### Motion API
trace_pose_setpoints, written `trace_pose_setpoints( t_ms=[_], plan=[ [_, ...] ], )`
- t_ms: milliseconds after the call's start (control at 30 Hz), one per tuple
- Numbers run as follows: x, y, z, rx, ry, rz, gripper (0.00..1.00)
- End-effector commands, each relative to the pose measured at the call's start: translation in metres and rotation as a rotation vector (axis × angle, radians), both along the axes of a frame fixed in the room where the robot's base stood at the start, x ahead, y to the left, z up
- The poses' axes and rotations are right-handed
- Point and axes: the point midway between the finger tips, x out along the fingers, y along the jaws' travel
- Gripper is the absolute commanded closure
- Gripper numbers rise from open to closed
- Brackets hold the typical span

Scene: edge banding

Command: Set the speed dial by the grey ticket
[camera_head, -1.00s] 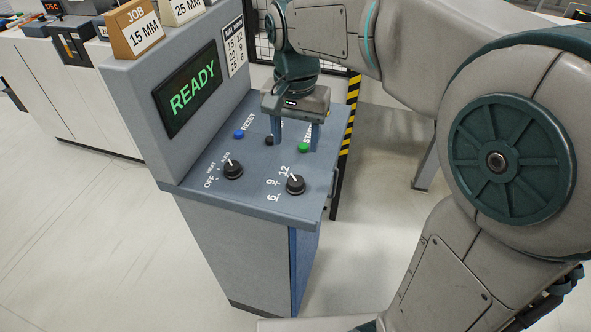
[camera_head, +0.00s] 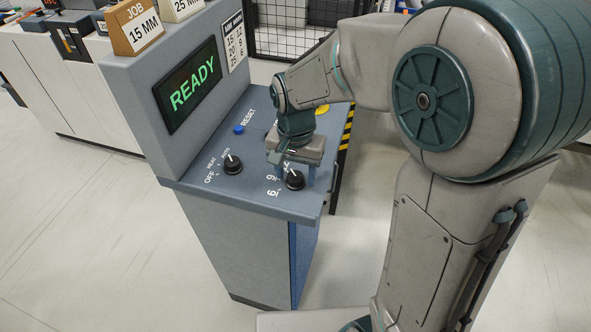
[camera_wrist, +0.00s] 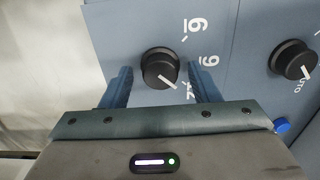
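The speed dial (camera_head: 295,180) is a black knob with a white pointer, marked 6, 9 and 12, at the console's front right. In the wrist view the dial (camera_wrist: 158,66) points toward the 12. My gripper (camera_head: 292,171) is open, pointing down over the dial; in the wrist view its fingers lie either side of the knob with gaps. A tan block ticket (camera_head: 137,27) reads JOB 15 MM. A paler ticket (camera_head: 183,7) reads 25 MM, cut by the frame's top; I cannot tell whether it counts as grey.
A white chart (camera_head: 234,42) pairs numbers, too small to read surely. The screen (camera_head: 188,86) shows READY. A second knob (camera_head: 232,164), marked OFF, HEAT, AUTO, sits left of the dial. A blue RESET button (camera_head: 239,129) lies behind. My arm hides the other buttons.

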Motion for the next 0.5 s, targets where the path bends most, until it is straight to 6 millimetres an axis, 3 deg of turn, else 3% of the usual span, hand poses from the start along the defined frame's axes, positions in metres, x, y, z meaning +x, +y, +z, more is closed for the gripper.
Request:
trace_pose_setpoints(
  t_ms=[33,167,500],
  plan=[
    [0.0001,0.0000,0.0002,0.000,0.000,0.000,0.55],
    [0.0001,0.0000,0.0003,0.000,0.000,0.000,0.89],
    [0.0003,-0.0001,0.0004,0.000,-0.001,0.034,0.89]
  ],
)
